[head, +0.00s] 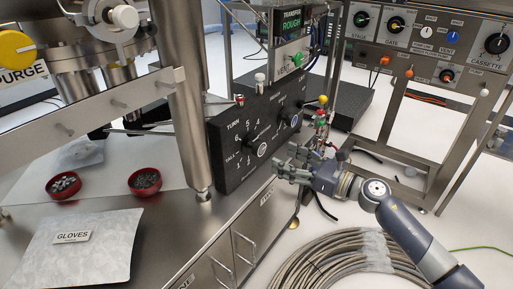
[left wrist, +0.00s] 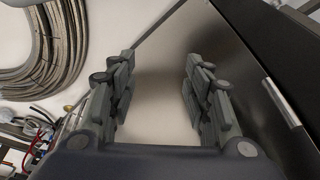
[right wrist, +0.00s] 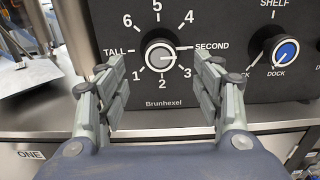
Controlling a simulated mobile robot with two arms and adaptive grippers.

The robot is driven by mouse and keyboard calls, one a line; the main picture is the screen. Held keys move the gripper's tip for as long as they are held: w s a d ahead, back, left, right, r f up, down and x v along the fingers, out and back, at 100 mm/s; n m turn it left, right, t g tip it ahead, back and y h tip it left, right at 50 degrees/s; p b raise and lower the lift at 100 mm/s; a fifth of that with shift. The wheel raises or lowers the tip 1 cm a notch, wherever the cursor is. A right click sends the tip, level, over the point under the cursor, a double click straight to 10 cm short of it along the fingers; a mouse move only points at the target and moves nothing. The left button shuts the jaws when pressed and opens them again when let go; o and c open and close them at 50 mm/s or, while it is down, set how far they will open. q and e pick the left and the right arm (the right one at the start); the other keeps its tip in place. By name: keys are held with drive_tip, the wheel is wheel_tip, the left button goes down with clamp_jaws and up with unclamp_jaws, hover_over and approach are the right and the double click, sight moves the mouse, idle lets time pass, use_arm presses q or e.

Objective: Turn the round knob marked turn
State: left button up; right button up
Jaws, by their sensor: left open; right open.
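The round knob (head: 262,149) sits on a black panel below the white word TURN. In the right wrist view the grey knob (right wrist: 160,57) has a white ring and a dial of numbers, with TALL on its left and SECOND on its right. My right gripper (head: 288,163) is open in front of the panel. In its wrist view the open fingers (right wrist: 158,75) lie on either side of the knob's line, apart from it, with nothing between them. My left gripper (left wrist: 155,65) is open and empty above a metal surface; it does not show in the head view.
A blue-centred knob (right wrist: 285,51) marked DOCK stands to the right on the same panel. Red bowls (head: 145,181) and a GLOVES packet (head: 80,250) lie on the left bench. A hose coil (head: 330,262) lies on the floor. A steel column (head: 182,90) stands left of the panel.

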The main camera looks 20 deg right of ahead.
sight(262, 148)
drive_tip(key=x, duration=0.8)
drive_tip(key=shift+w+a, duration=0.55)
drive_tip(key=shift+w, duration=0.15)
use_arm(q)
drive_tip(key=shift+x, duration=0.8)
drive_tip(key=shift+s, duration=0.1)
use_arm(e)
drive_tip(key=shift+c, duration=0.2)
drive_tip(key=c, duration=1)
